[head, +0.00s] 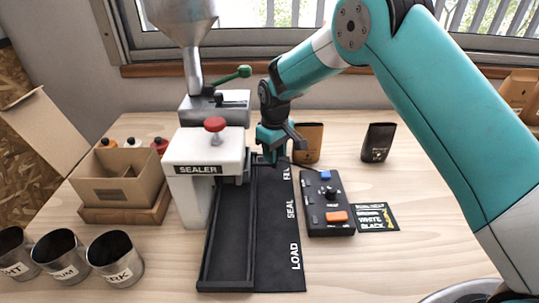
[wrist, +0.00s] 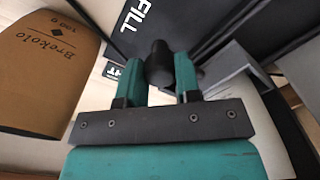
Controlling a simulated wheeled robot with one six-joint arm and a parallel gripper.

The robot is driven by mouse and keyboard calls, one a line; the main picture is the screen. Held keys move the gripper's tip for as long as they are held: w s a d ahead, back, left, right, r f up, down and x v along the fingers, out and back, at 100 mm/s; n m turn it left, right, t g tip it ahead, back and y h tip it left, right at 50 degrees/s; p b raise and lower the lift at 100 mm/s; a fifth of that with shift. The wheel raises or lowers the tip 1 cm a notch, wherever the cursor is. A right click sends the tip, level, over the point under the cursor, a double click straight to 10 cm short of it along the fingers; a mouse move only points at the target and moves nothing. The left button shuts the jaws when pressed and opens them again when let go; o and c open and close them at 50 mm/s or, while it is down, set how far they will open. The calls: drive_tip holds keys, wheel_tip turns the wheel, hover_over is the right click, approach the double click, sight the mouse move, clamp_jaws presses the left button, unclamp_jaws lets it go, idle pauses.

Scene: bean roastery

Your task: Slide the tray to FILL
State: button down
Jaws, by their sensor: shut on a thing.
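My gripper (head: 272,153) is at the far end of the black slide track (head: 228,285), close beside the word FILL (head: 287,172). In the wrist view my gripper (wrist: 160,75) is shut on a dark rounded knob (wrist: 158,62), which looks like the tray's handle. The words SEAL (head: 291,208) and LOAD (head: 295,256) run down the dark strip toward the front.
The white sealer (head: 205,160) with a red knob stands left of the track, below a metal hopper (head: 180,18). A control box (head: 327,205) lies right. Brown (head: 308,142) and black (head: 377,142) bags stand behind. Metal cups (head: 115,258) and a cardboard box (head: 118,185) are left.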

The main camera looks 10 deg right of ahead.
drive_tip(key=shift+w+r, duration=0.2)
drive_tip(key=shift+w, duration=0.15)
drive_tip(key=c, duration=1)
unclamp_jaws()
drive_tip(key=shift+f, duration=0.1)
drive_tip(key=shift+o, duration=1)
drive_tip(key=shift+s, duration=0.1)
wheel_tip(320, 180, up, 17)
drive_tip(key=b, duration=0.2)
drive_tip(key=shift+r, duration=0.2)
drive_tip(key=shift+d, duration=0.1)
